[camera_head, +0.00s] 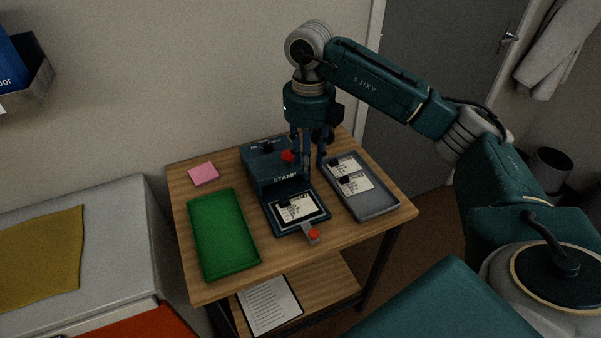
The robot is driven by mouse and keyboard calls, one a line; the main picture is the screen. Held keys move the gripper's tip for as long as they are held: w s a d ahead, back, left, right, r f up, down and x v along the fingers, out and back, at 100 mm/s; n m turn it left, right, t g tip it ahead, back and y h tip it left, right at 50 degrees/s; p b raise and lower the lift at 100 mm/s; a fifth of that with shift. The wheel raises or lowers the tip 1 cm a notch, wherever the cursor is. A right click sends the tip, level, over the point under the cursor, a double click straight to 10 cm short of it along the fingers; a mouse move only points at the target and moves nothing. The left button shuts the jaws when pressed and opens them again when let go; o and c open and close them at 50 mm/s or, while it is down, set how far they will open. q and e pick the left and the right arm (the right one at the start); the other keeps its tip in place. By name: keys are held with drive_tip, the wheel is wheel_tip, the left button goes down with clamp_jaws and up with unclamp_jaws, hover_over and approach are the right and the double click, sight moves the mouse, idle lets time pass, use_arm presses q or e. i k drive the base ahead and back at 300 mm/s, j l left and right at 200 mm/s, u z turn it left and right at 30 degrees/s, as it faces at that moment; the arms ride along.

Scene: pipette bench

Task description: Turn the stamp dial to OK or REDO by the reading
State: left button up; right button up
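The blue stamp machine (262,166) stands on the wooden table, with "STAMP" on its front. A small black dial (267,147) sits on its top; its markings are too small to read. A red knob (288,157) is on the machine's right side. A card (298,208) with a black clip lies on the machine's front bed, its reading not legible. A lever with a red end (314,236) sticks out in front. My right gripper (313,166) points down at the machine's right side, right of the dial. Its fingers look apart and empty. My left gripper is out of view.
A grey tray (378,211) with clipped cards lies on the right, close to my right gripper. An empty green tray (224,234) lies on the left, with a pink note pad (203,174) behind it. A printed sheet (269,305) is on the lower shelf.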

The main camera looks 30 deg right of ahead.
sight(268, 146)
drive_tip(key=z, duration=0.85)
